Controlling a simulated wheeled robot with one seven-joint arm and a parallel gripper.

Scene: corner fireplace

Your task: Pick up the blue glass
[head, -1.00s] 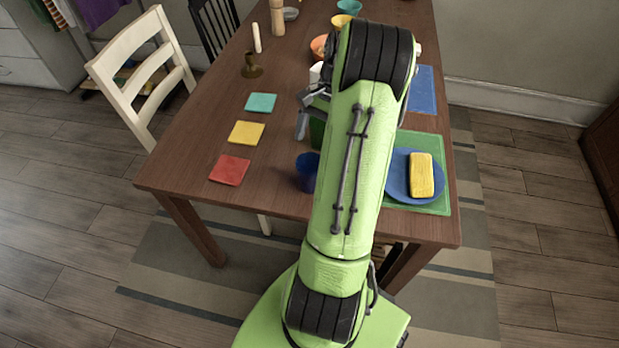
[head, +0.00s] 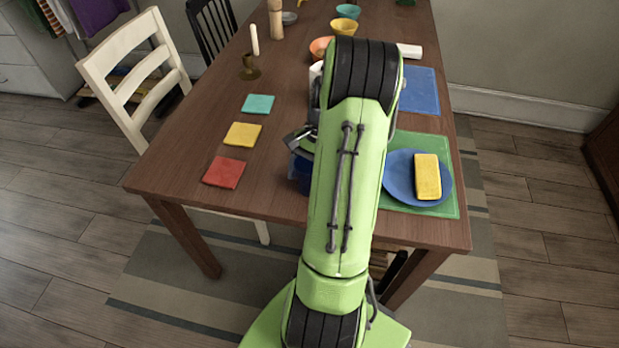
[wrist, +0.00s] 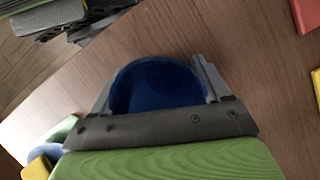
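The blue glass (wrist: 160,88) stands on the wooden table and is seen from above in the wrist view, between the two fingers of my gripper (wrist: 154,72). One finger is on each side, close to the rim; I cannot tell whether they touch it. The fingers are spread wide. In the head view the glass (head: 299,177) shows only partly, beside my arm near the table's front edge. There a grey part of my gripper (head: 301,138) shows just above it, and the rest is hidden behind my arm.
Red (head: 224,172), yellow (head: 242,134) and teal (head: 258,104) squares lie left of the glass on the table (head: 185,160). A blue plate (head: 399,188) with a yellow block (head: 427,177) sits on a green mat (head: 445,210) to the right. A candle holder (head: 249,69) stands farther back.

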